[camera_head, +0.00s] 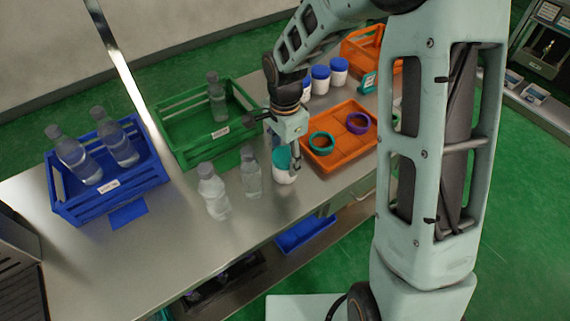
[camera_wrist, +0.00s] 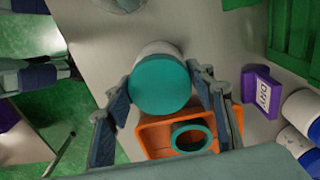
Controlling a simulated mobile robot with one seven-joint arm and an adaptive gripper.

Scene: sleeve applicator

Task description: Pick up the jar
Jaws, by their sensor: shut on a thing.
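The jar (camera_head: 284,176) is white with a teal lid. It is upright in the head view, close to the front edge of the table, and partly hidden by my gripper. In the wrist view the jar's teal lid (camera_wrist: 160,88) sits between the two fingers. My gripper (camera_head: 290,158) comes down on the jar from above, with its fingers on either side of it. In the wrist view my gripper (camera_wrist: 163,95) is shut on the jar. I cannot tell whether the jar's base touches the table.
An orange tray (camera_head: 345,160) with a teal ring (camera_head: 322,142) and a purple ring (camera_head: 358,123) lies right of the jar. Bottles (camera_head: 213,192) stand left. A green crate (camera_head: 165,135) and a blue crate (camera_head: 75,212) hold bottles. White jars with blue lids (camera_head: 320,80) stand behind.

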